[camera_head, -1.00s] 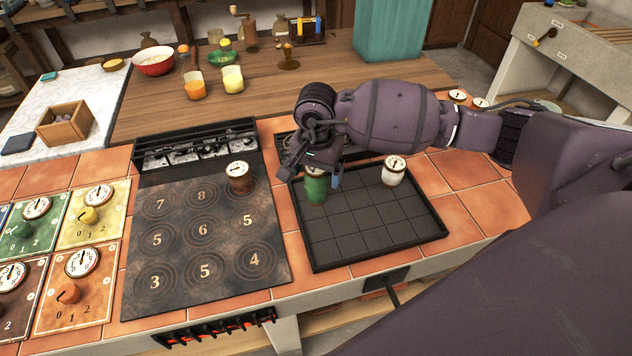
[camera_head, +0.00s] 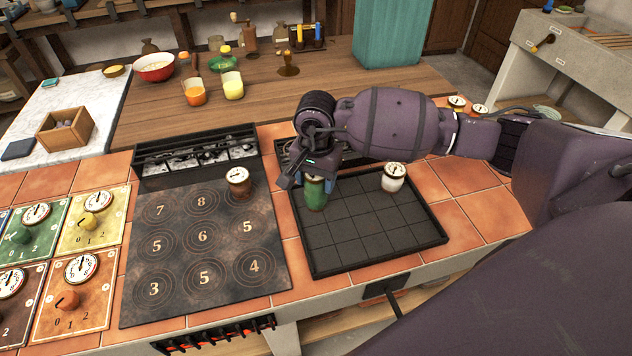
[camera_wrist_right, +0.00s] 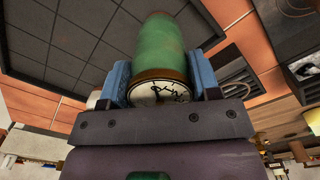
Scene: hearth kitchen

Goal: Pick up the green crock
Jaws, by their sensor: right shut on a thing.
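The green crock (camera_head: 315,196) stands at the left back part of the black gridded tray (camera_head: 372,246). In the right wrist view the crock (camera_wrist_right: 161,50) lies between the two blue finger pads, with its pale dial top close to the palm. My right gripper (camera_head: 316,180) comes down over it from above and is shut on it. In the wrist view the right gripper (camera_wrist_right: 160,85) touches the crock on both sides. The head view does not clearly show whether the crock's base touches the tray. My left gripper is not in view.
A white and brown crock (camera_head: 394,177) stands at the tray's back right. A brown crock (camera_head: 238,181) stands on the numbered hob plate (camera_head: 200,245) to the left. Dial panels (camera_head: 83,270) lie farther left. The tray's front and middle are bare.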

